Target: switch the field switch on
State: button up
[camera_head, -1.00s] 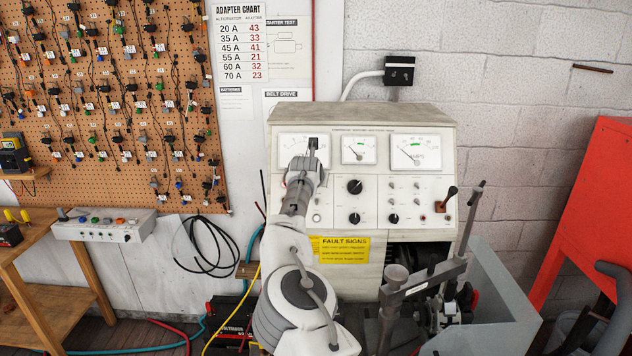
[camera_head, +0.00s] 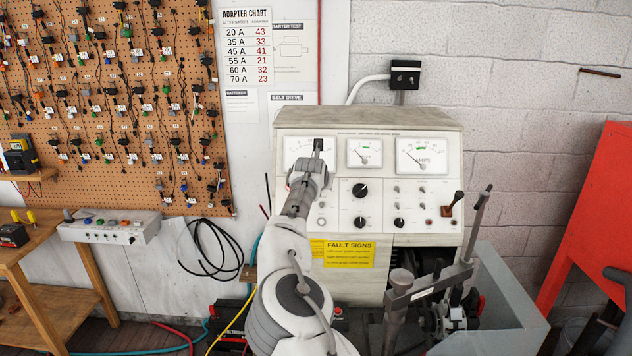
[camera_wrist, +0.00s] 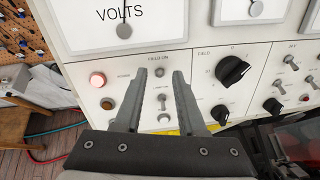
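The test bench panel (camera_head: 340,205) has meters, knobs and toggles. In the wrist view, small toggle-like controls stand in a column between my fingers. The top one (camera_wrist: 161,73) is under a label that seems to read FIELD ON; another (camera_wrist: 163,101) is below it. I cannot tell their lever positions. My gripper (camera_wrist: 159,77) is open and empty, with one finger on each side of the column; contact with the panel cannot be made out. In the head view my gripper (camera_head: 318,150) is in front of the panel's left meter, and my arm hides part of the panel.
The volts meter (camera_wrist: 124,30) is above. In the head view, a vise-like fixture (camera_head: 430,290) stands below the panel, and a red cabinet (camera_head: 590,220) is at right.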

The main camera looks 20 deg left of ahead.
jog(key=b+v, duration=0.3)
jog(key=v, duration=1.3)
jog(key=shift+f, duration=0.15)
jog(key=shift+s, duration=0.2)
